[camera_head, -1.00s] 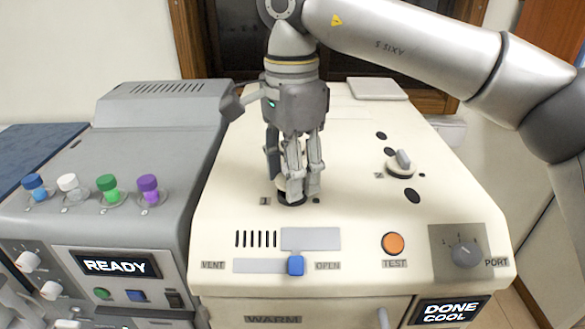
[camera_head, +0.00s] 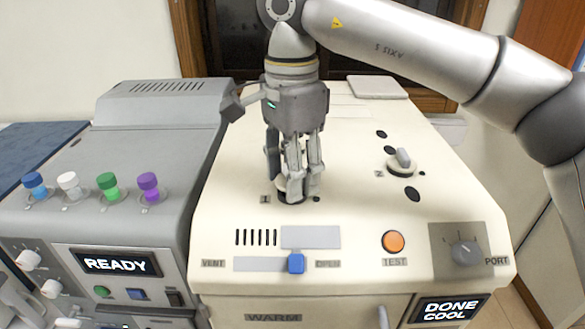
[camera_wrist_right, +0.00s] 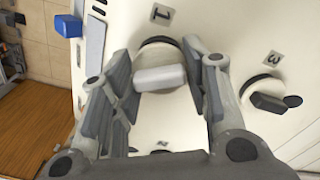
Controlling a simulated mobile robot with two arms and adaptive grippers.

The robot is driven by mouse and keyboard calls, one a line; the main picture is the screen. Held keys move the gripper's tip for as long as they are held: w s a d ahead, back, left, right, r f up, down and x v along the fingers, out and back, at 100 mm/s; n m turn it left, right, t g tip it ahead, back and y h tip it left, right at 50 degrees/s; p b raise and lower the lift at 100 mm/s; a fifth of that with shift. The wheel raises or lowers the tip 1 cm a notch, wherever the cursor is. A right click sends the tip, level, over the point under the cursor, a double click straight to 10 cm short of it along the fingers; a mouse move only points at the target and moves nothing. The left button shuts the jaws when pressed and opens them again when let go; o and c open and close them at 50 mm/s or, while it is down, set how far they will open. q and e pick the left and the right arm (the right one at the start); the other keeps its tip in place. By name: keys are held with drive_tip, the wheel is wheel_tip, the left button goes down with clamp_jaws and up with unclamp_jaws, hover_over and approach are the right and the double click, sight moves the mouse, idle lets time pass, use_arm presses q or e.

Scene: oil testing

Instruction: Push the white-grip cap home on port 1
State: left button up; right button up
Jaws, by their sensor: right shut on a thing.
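My right gripper (camera_head: 293,192) points straight down over port 1 on the cream machine, its fingertips low around the port. In the right wrist view, the white-grip cap (camera_wrist_right: 160,78) lies between the two finger sides of my right gripper (camera_wrist_right: 158,88), which is shut on it. A dark arc of port 1 (camera_wrist_right: 158,42) shows beside the cap, near the label 1 (camera_wrist_right: 162,14). The fingers hide most of the cap in the head view, so I cannot tell how deep it sits. My left gripper is not in view.
A cap with a grey grip (camera_head: 402,163) sits to the right of port 1, near several dark holes. A blue slider (camera_head: 296,264) and an orange TEST button (camera_head: 393,243) are at the front. Several coloured caps (camera_head: 108,186) stand on the grey machine at left.

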drive_tip(key=o, duration=0.8)
drive_tip(key=shift+o, duration=0.2)
drive_tip(key=o, duration=0.5)
drive_tip(key=shift+r, duration=0.15)
drive_tip(key=shift+r+p, duration=2.85)
drive_tip(key=shift+r, duration=0.55)
